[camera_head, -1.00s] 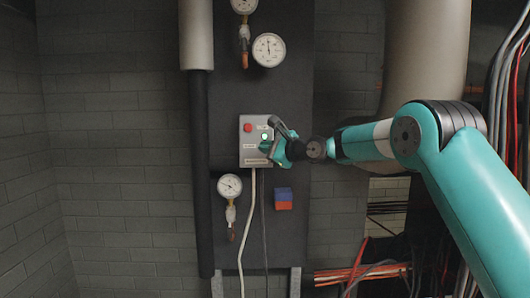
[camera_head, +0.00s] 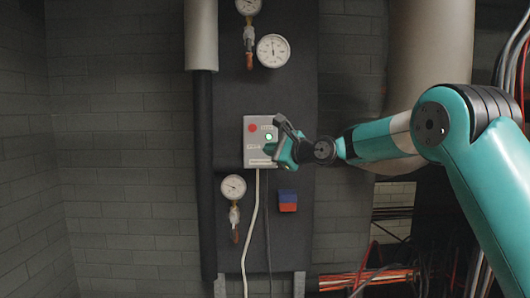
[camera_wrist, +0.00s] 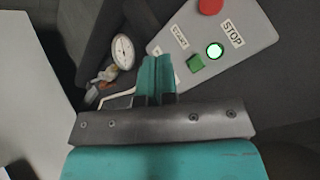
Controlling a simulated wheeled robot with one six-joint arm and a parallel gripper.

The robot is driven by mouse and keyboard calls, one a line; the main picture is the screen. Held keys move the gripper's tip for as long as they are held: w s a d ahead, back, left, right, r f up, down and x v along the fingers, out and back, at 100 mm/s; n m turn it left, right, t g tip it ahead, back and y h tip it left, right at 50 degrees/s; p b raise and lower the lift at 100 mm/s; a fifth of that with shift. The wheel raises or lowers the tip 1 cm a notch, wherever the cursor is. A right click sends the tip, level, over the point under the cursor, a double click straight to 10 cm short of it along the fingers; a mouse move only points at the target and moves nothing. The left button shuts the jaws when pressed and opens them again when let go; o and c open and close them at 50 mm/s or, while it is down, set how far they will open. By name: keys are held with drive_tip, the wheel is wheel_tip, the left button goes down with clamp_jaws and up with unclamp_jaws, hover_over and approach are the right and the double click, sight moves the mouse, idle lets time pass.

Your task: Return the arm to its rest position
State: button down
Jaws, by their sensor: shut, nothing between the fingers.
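My gripper (camera_head: 272,151) is in front of the grey control box (camera_head: 252,158) on the dark panel, over its right part. In the wrist view my gripper (camera_wrist: 157,62) has its teal fingers together, with nothing between them. The control box (camera_wrist: 243,58) there shows a red button (camera_wrist: 209,5), a lit green lamp (camera_wrist: 214,50) and a green button (camera_wrist: 195,63), with START and STOP labels. The fingertips lie left of the green button and appear apart from it. My teal arm (camera_head: 375,140) reaches in from the right, bent at the elbow.
Round gauges hang above (camera_head: 272,50) and below (camera_head: 233,187) the box. A red and blue block (camera_head: 287,200) sits below my gripper. A vertical pipe (camera_head: 201,150) runs on the left, a wide pipe (camera_head: 428,60) behind my arm. Cables (camera_head: 365,278) lie low right.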

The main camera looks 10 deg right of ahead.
drive_tip(key=s+a+f+n+g+h+b, duration=0.1)
drive_tip(key=s+a+f+n+g+b, duration=0.1)
drive_tip(key=s+a+f+n, duration=0.3)
drive_tip(key=s+f+n+g+b, duration=0.1)
drive_tip(key=s+f+n+g, duration=0.15)
drive_tip(key=s, duration=0.55)
drive_tip(key=s+a+f+n+g+h+b, duration=0.1)
drive_tip(key=s+a+f+n+g+b, duration=0.1)
drive_tip(key=s+a+f+n, duration=0.3)
drive_tip(key=s+d+f+n+g+h+b, duration=0.1)
drive_tip(key=s+f+n, duration=0.3)
drive_tip(key=s, duration=0.6)
drive_tip(key=s+d+f+n+g+h+b, duration=0.1)
drive_tip(key=s+d+f+n+g, duration=0.2)
drive_tip(key=s, duration=0.7)
drive_tip(key=s+d+f+n+g+h+b, duration=0.1)
drive_tip(key=s+f+n, duration=0.4)
drive_tip(key=s, duration=0.6)
drive_tip(key=n+g+b, duration=0.1)
drive_tip(key=n+g, duration=0.1)
drive_tip(key=shift+d+f+g, duration=0.3)
drive_tip(key=shift+d+g, duration=0.05)
drive_tip(key=shift+d, duration=0.05)
